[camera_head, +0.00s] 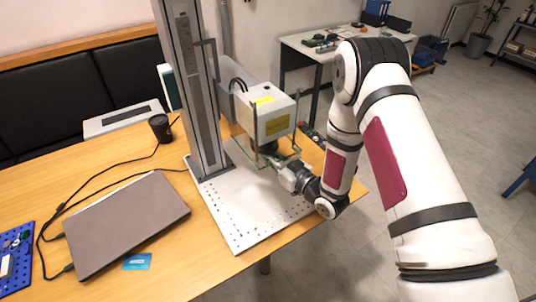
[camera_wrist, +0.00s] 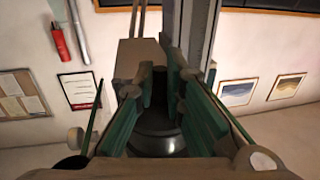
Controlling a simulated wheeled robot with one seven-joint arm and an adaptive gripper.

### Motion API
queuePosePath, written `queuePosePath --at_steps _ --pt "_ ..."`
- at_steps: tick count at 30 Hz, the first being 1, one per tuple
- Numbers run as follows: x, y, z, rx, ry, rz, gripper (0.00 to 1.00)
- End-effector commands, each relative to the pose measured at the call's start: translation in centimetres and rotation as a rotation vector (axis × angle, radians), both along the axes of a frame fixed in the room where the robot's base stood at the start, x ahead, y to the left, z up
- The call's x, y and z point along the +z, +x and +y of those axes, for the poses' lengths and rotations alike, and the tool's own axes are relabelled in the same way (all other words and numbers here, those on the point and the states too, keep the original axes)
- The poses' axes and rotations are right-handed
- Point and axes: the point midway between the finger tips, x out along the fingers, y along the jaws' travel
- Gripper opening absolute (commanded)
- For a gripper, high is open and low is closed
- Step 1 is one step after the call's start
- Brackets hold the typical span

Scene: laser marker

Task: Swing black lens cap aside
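The laser marker's white head (camera_head: 265,115) hangs on a tall grey column above a perforated white base plate (camera_head: 240,215). A small dark part (camera_head: 268,147) shows under the head, but I cannot make out a separate lens cap there. My gripper (camera_head: 277,160) is just below the head, close to that dark part. In the wrist view my gripper (camera_wrist: 161,92) has its green-sided fingers apart. A dark round shape (camera_wrist: 157,136) shows between them, low in the picture; I cannot tell whether it is the cap or whether the fingers touch it.
A closed laptop (camera_head: 125,222), a black cup (camera_head: 160,127), cables and a blue card (camera_head: 137,261) lie on the wooden table (camera_head: 190,275). The column (camera_head: 190,90) stands close to the left of my gripper. A white workbench (camera_head: 310,50) is behind.

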Motion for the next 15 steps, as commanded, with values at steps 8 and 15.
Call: queuePosePath --at_steps 8,15 --pt "0.21 -0.11 0.52 -0.06 0.004 -0.001 0.0" --pt "0.09 0.11 0.91 -0.138 0.001 -0.001 0.0"
